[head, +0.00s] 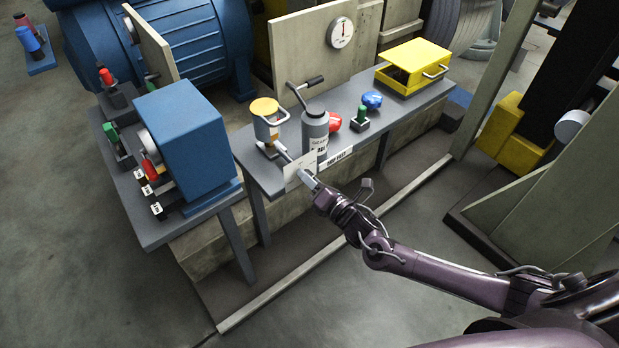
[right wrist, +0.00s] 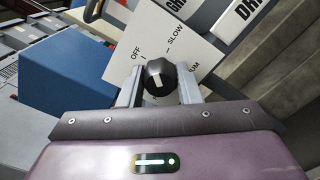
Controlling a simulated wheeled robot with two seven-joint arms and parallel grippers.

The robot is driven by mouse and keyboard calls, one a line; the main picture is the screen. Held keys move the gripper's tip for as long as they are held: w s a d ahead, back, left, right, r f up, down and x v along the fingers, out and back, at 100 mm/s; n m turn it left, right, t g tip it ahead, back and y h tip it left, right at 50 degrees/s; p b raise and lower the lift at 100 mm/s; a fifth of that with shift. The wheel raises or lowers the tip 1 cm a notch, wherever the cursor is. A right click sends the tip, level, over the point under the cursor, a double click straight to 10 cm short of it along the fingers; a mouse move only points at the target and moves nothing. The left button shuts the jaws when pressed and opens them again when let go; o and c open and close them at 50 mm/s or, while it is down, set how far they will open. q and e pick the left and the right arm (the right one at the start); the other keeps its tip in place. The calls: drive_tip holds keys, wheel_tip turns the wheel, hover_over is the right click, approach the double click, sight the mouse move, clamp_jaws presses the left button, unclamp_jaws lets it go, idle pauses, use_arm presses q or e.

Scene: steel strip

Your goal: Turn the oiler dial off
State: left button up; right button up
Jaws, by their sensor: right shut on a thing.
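The oiler dial (right wrist: 158,77) is a black faceted knob with a pale mark on its face. It sits on a white plate (right wrist: 185,30) printed OFF, SLOW and a partly hidden third label. I cannot tell which label the mark points to. My right gripper (right wrist: 158,92) is shut on the dial, one finger on each side. In the head view my right gripper (head: 304,174) reaches the white plate (head: 292,178) at the bench's front edge, and the dial is hidden. The yellow-capped oiler (head: 266,128) stands behind the plate. My left gripper is out of view.
A grey bottle (head: 315,132) stands close to the right of the oiler. Red (head: 334,121) and blue (head: 371,100) knobs and a yellow box (head: 413,66) are farther right. A blue machine (head: 180,140) with levers is at left. Floor in front is clear.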

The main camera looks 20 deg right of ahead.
drive_tip(key=n, duration=0.4)
drive_tip(key=shift+n+p, duration=0.3)
drive_tip(key=shift+n, duration=1.6)
drive_tip(key=shift+f+n+p, duration=0.1)
drive_tip(key=shift+n+p, duration=0.2)
drive_tip(key=o, duration=1)
drive_tip(key=shift+c, duration=0.2)
drive_tip(key=shift+s, duration=0.1)
drive_tip(key=v, duration=0.7)
drive_tip(key=shift+s, duration=0.3)
drive_tip(key=shift+d, duration=0.15)
